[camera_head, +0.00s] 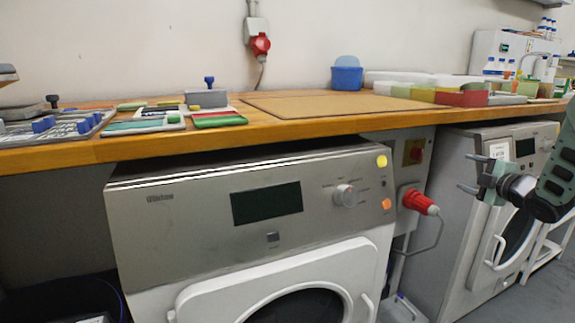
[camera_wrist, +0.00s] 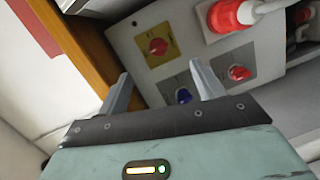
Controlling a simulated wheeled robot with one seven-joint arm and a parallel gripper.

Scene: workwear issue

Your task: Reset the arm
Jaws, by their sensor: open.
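My gripper (camera_head: 468,171) is at the right side of the head view, at the end of my dark green arm. It is in front of the right-hand washing machine, below the level of the worktop. In the wrist view my gripper (camera_wrist: 162,88) shows two grey fingers spread apart with nothing between them. Beyond the fingers is a grey switch box (camera_wrist: 145,35) with red and blue knobs. The gripper appears apart from the box.
A wooden worktop (camera_head: 290,127) runs across, bearing stamps, pads, a blue tub (camera_head: 347,76) and coloured boxes (camera_head: 462,97). Below stand a front washing machine (camera_head: 160,215) and a right-hand one (camera_head: 462,225). A red plug (camera_head: 418,201) sticks out between them.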

